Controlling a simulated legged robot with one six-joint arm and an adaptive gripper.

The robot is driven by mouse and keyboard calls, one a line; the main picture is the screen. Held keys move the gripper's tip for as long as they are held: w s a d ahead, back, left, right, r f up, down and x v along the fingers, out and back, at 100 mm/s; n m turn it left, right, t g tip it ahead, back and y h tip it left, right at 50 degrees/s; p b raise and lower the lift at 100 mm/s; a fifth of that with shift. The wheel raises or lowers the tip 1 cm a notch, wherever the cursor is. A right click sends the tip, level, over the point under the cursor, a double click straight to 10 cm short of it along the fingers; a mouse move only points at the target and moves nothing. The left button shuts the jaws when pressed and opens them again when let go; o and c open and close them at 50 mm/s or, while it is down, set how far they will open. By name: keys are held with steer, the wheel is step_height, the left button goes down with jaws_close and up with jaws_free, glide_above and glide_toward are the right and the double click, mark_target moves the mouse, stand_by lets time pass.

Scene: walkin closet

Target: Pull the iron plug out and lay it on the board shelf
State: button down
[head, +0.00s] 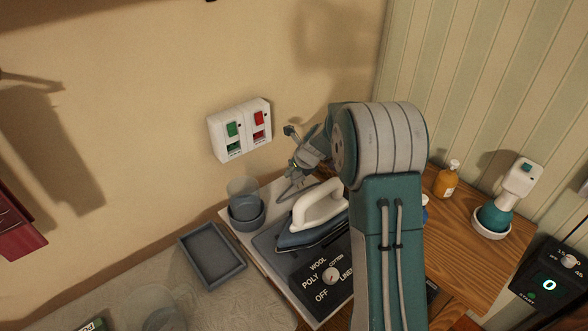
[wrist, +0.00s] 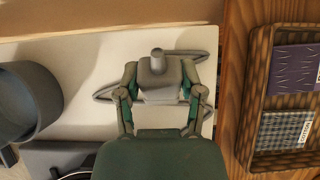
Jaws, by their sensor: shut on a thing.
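The grey iron plug (wrist: 159,82) is between the fingers of my gripper (wrist: 160,90) in the wrist view, its round end pointing away from me. My gripper also shows in the head view (head: 306,155), shut on the plug, right of the wall socket panel (head: 240,130) and apart from it. The grey cord (wrist: 205,55) loops beside the plug. Below is the white board shelf (wrist: 85,65). The iron (head: 312,218), with a white handle, stands on the board's dark plate. My arm hides part of the board. I cannot tell the plug's exact height.
A grey cup (wrist: 25,100) stands at the board's left. A wicker tray (wrist: 256,100) with folded cloths lies right of the board on the wooden top. A grey tray (head: 212,255) lies left of the board. An amber bottle (head: 446,180) and a teal dispenser (head: 497,213) stand at right.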

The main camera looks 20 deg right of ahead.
steer(key=shift+f, duration=0.45)
steer(key=shift+c, duration=0.7)
jaws_free()
steer(key=v, duration=1.1)
steer(key=shift+s+r, duration=0.15)
steer(key=shift+r, duration=0.2)
steer(key=shift+d, duration=0.1)
